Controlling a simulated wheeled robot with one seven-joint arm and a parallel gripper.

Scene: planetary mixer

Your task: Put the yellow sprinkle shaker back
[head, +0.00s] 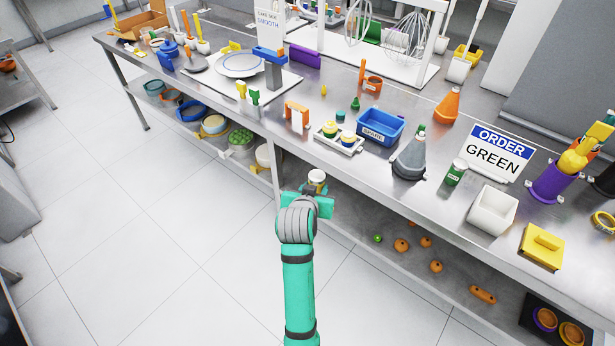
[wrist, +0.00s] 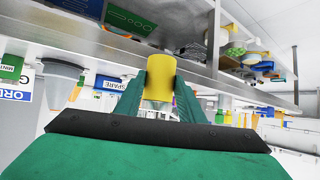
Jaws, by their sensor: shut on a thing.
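The yellow sprinkle shaker (wrist: 161,72) is between the two fingers of my gripper (wrist: 159,100) in the wrist view. Its yellow body stands up past the fingertips, and its lower part narrows to a paler, greyish section. In the head view, my gripper (head: 318,203) is shut on it, in front of the long steel table's near edge. There only the shaker's pale top (head: 316,177) shows; my gripper hides most of the rest. A small white tray (head: 353,151) with yellow-topped items stands on the table beyond.
On the steel table (head: 335,105), a blue bin (head: 380,126), a grey cone (head: 410,158), a green shaker (head: 456,172), an order sign reading GREEN (head: 497,153) and a white box (head: 492,210) stand nearby. An orange arch (head: 297,113) stands left of the tray. The lower shelf holds small loose items.

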